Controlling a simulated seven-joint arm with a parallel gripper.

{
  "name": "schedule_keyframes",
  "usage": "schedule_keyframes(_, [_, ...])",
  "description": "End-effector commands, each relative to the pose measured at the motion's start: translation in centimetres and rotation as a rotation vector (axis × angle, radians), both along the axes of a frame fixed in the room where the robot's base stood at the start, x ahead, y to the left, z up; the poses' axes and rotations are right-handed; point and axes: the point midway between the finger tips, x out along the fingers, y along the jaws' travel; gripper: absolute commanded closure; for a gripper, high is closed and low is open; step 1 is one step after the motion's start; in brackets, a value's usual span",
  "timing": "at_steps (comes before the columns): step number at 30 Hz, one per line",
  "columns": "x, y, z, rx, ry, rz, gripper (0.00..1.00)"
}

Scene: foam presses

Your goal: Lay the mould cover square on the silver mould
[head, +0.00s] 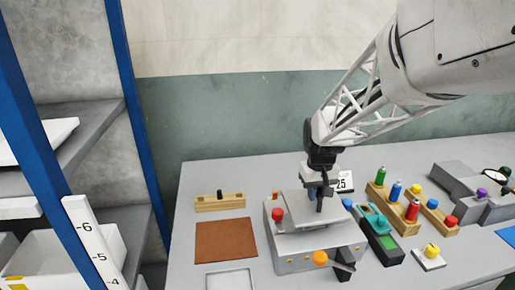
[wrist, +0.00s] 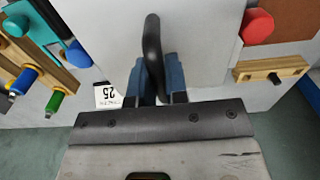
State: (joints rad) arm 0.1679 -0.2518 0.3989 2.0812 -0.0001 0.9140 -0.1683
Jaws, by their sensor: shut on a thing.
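My gripper (head: 319,199) is shut on the dark handle of the mould cover, a flat light-grey plate (head: 313,217). In the wrist view my two blue fingertips (wrist: 158,85) close around the black looped handle (wrist: 152,45), with the plate (wrist: 95,28) behind it. The plate is over the top of the silver mould (head: 295,264), a box with a red knob (head: 278,214) at its left and an orange knob (head: 320,258) in front. I cannot tell whether the plate touches the mould or is exactly square, and its underside is hidden.
A teal-topped dark device (head: 378,225) and a wooden rack of coloured pegs (head: 392,208) stand close on the right. A darker grey press (head: 462,183) is farther right. A brown mat (head: 225,241), wooden block (head: 220,202) and pale tray (head: 231,281) lie on the left.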

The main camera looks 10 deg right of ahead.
Motion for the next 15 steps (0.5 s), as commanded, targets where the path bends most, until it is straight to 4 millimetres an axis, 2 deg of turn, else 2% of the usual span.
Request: schedule_keyframes(15, [0.0, 0.0, -3.6, 0.000, -0.001, 0.000, 1.00])
